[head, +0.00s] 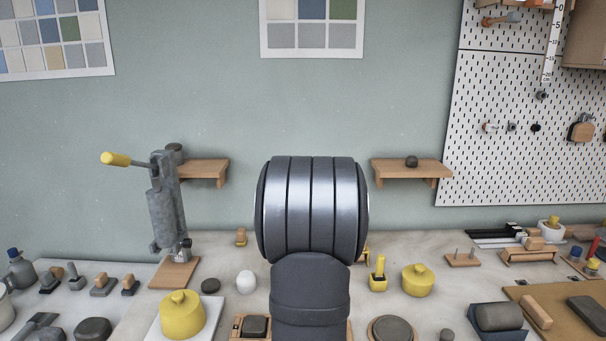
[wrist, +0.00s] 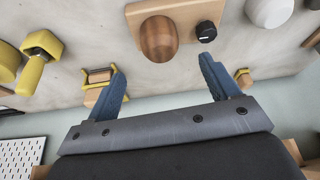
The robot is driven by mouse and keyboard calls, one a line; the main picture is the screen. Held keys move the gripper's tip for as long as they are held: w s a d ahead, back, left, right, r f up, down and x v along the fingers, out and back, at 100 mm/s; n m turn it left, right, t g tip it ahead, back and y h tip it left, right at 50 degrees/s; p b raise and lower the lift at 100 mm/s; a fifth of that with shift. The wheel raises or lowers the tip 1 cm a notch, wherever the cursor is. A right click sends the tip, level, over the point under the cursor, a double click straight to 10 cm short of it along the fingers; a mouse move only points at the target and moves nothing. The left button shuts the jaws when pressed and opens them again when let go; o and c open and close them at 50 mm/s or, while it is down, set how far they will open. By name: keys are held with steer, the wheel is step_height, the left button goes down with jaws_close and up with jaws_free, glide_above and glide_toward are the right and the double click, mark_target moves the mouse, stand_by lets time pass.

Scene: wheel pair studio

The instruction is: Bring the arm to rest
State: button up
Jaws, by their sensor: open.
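My arm (head: 311,300) rises from the bottom centre of the head view. Its large grey rounded joint hides the middle of the bench and my gripper there. In the wrist view my gripper (wrist: 161,67) shows two blue fingers set wide apart. Nothing is held between them. Beyond the fingertips a wooden oval piece (wrist: 159,39) sits on a light wooden block, with a small black knob (wrist: 206,31) beside it. The fingers appear apart from both.
A grey lever press (head: 165,215) stands left of my arm. Yellow lidded pots stand at front left (head: 182,316) and right (head: 418,281). Wall shelves flank my arm at left (head: 205,168) and right (head: 412,169). Many small things cover the bench (head: 225,262). The space above it is largely open.

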steer(key=x, duration=0.9)
steer(key=shift+r, duration=0.25)
steer(key=shift+s+r, duration=0.1)
steer(key=a+v, duration=0.1)
steer(key=v, duration=1.5)
steer(key=x, duration=1.1)
steer(key=d+x, duration=0.1)
steer(key=x, duration=0.4)
steer(key=shift+f, duration=0.2)
step_height(320, 180, up, 7)
steer(key=shift+f, duration=0.1)
steer(key=shift+r, duration=0.8)
